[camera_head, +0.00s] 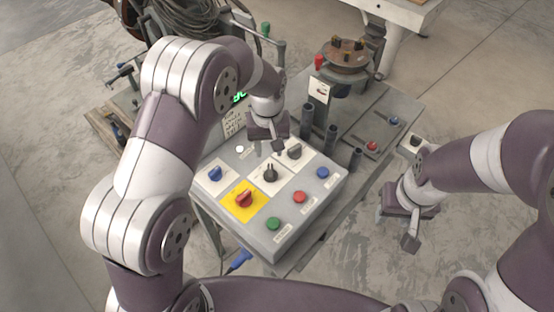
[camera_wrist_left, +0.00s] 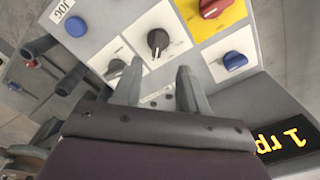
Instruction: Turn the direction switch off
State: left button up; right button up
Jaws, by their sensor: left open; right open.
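The control panel (camera_head: 252,227) carries several switches, and I cannot read which label marks the direction switch. A black rotary knob (camera_head: 270,174) on a white plate sits mid-panel; it also shows in the left wrist view (camera_wrist_left: 157,42). A grey knob (camera_head: 294,151) is behind it to the right, and in the wrist view it (camera_wrist_left: 115,68) is partly hidden by a finger. My left gripper (camera_head: 268,147) is open and empty above the panel's back part; its fingers (camera_wrist_left: 160,84) point towards the two knobs. My right gripper (camera_head: 404,222) is open and empty, right of the panel.
Near the knobs are a red switch on yellow (camera_head: 244,198), a blue switch (camera_head: 215,174), and red (camera_head: 299,197), green (camera_head: 273,224) and blue (camera_head: 322,173) buttons. Dark upright posts (camera_head: 307,122) stand behind the panel. A lit display (camera_wrist_left: 283,137) is close to my left gripper.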

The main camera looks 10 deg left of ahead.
aim_at(270, 169)
pick_arm(q)
jog(key=f, duration=0.3)
jog(key=f+p, duration=0.1)
jog(key=f, duration=0.5)
jog(key=shift+w+d+f+p, duration=0.15)
jog(key=shift+w+p, duration=0.15)
jog(key=shift+w, duration=0.1)
jog(key=shift+s+f, duration=0.25)
jog(key=shift+s, duration=0.05)
jog(key=shift+w, duration=0.1)
pick_arm(e)
jog(key=shift+w+d+r, duration=0.1)
jog(key=shift+w+r, duration=0.15)
jog(key=shift+r, duration=0.65)
pick_arm(q)
jog(key=shift+w, duration=0.1)
grip_shut()
pick_arm(e)
jog(key=shift+w, duration=0.1)
